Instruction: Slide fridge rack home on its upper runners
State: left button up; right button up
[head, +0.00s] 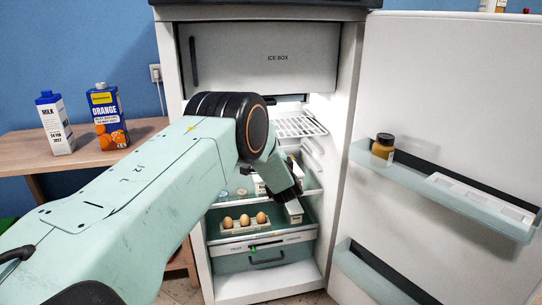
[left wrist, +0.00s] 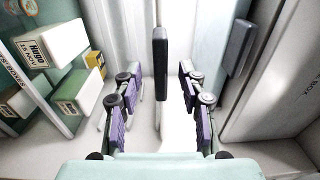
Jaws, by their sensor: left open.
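The white wire fridge rack (head: 299,126) sits in the upper part of the open fridge, below the ice box (head: 262,58). My arm covers its left part, so I cannot tell how it sits on its runners. My left arm reaches across to the fridge; its fingers are mostly hidden in the head view. In the left wrist view my left gripper (left wrist: 158,76) is open, its purple-padded fingers wide apart. A dark bar (left wrist: 160,45) on a thin pale edge shows between and beyond them, perhaps the rack's front; I see no closed grip. My right gripper is not in view.
Eggs (head: 244,220) sit low in the fridge above a drawer (head: 266,258). Boxes (left wrist: 53,44) stand on the shelves beside the gripper. The open door at right has bins, one holding a jar (head: 383,147). Milk (head: 55,123) and orange (head: 109,117) cartons stand on a side table.

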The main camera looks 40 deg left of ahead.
pick_arm(q)
jog(key=v, duration=1.1)
jog(key=shift+s+d, duration=0.15)
jog(key=shift+s, duration=0.1)
jog(key=shift+r, duration=0.1)
